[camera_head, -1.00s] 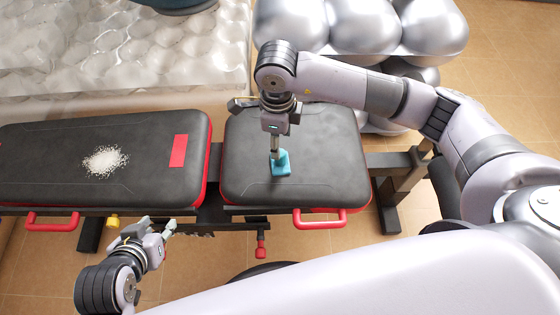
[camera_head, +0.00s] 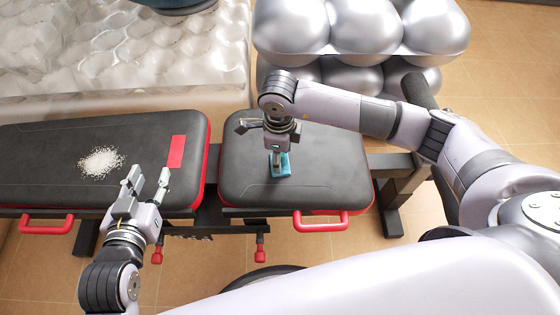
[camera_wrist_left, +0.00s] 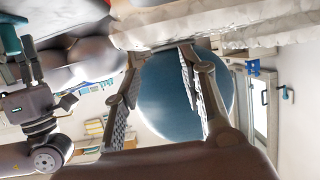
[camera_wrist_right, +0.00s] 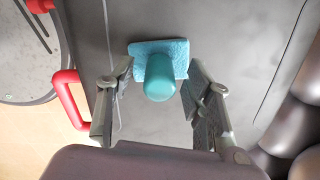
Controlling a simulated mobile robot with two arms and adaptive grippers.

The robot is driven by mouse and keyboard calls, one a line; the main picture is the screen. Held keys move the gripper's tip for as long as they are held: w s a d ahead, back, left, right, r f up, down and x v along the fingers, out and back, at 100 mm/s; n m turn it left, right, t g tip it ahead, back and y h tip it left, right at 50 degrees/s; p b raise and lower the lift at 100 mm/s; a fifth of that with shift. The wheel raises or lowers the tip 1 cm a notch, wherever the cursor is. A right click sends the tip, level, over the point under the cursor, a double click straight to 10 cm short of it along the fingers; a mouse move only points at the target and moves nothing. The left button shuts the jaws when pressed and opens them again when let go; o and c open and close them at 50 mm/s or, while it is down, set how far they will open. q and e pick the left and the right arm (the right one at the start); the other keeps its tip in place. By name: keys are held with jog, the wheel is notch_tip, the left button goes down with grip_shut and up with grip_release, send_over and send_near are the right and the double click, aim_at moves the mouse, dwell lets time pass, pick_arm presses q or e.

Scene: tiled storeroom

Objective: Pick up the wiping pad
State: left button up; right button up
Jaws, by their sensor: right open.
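The wiping pad (camera_head: 284,169) is a light blue flat pad with a teal upright handle. It lies on the right section of the black bench (camera_head: 330,180). My right gripper (camera_head: 276,163) is open, pointing down over the pad and partly hiding it in the head view. In the right wrist view the pad (camera_wrist_right: 172,50) and its round handle (camera_wrist_right: 160,78) show between the two spread fingers, which appear clear of the handle. My left gripper (camera_head: 146,182) is open and empty, over the front edge of the left bench section.
White powder (camera_head: 102,162) lies on the left bench section (camera_head: 50,160), near a red patch (camera_head: 176,152). Red handles (camera_head: 320,222) stick out from the bench front. Silver rounded shapes (camera_head: 365,25) and a pale bumpy block (camera_head: 120,50) stand behind.

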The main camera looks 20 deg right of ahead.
jog(key=shift+c, duration=0.2)
grip_shut()
dwell(0.4)
